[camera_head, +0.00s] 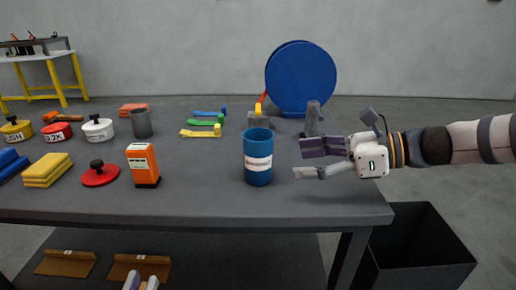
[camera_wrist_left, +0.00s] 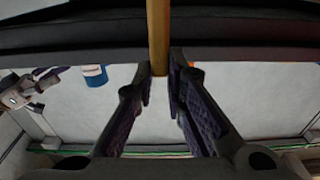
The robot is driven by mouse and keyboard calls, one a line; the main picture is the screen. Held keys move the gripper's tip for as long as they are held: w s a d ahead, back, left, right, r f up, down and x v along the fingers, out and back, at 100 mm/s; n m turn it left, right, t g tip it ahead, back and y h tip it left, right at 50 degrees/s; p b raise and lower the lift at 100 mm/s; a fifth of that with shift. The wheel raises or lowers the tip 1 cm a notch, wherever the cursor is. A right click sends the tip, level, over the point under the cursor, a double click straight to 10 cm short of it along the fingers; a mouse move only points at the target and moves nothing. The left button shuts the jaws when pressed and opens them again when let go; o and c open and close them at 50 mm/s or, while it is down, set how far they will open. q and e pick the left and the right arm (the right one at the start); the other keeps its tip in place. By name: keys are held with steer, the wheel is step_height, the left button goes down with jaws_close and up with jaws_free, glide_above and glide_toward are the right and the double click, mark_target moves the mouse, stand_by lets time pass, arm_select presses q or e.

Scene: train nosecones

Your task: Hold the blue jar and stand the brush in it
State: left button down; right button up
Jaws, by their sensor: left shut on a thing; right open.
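The blue jar (camera_head: 258,172), with a white label, stands upright near the front of the table. It also shows at the upper left of the left wrist view (camera_wrist_left: 95,77). My right gripper (camera_head: 306,160) is open and empty just right of the jar, fingers pointing at it and apart from it. My left gripper (camera_wrist_left: 160,78) is shut on a thin tan handle (camera_wrist_left: 158,35), which I take as the brush. The brush's head is not visible. In the head view only the tips of my left gripper (camera_head: 142,283) show, at the bottom edge.
An orange device (camera_head: 143,165) and a red disc (camera_head: 100,174) with a black knob are left of the jar. A grey cup (camera_head: 141,123) and several clamps stand behind. A large blue disc (camera_head: 300,80) is at the back. A black bin (camera_head: 425,245) is on the floor at right.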

mark_target(271, 167)
steer(key=a, duration=0.1)
steer(key=a+f+b, duration=0.1)
steer(key=a, duration=0.1)
steer(key=a+f, duration=0.1)
steer(key=shift+a+b, duration=0.15)
steer(key=shift+b, duration=0.2)
steer(key=x, duration=0.3)
steer(key=shift+w+a+r+b, duration=0.1)
steer(key=shift+w+a+b, duration=0.2)
steer(key=shift+a+b, duration=0.1)
steer(key=shift+w+a, duration=0.15)
steer(key=shift+a, duration=0.4)
arm_select(q)
steer(key=shift+g, duration=0.5)
steer(key=f, duration=0.2)
steer(key=s+f, duration=0.1)
steer(key=f, duration=0.2)
steer(key=shift+s+f, duration=0.3)
steer(key=shift+f, duration=0.05)
arm_select(e)
steer(key=c, duration=0.9)
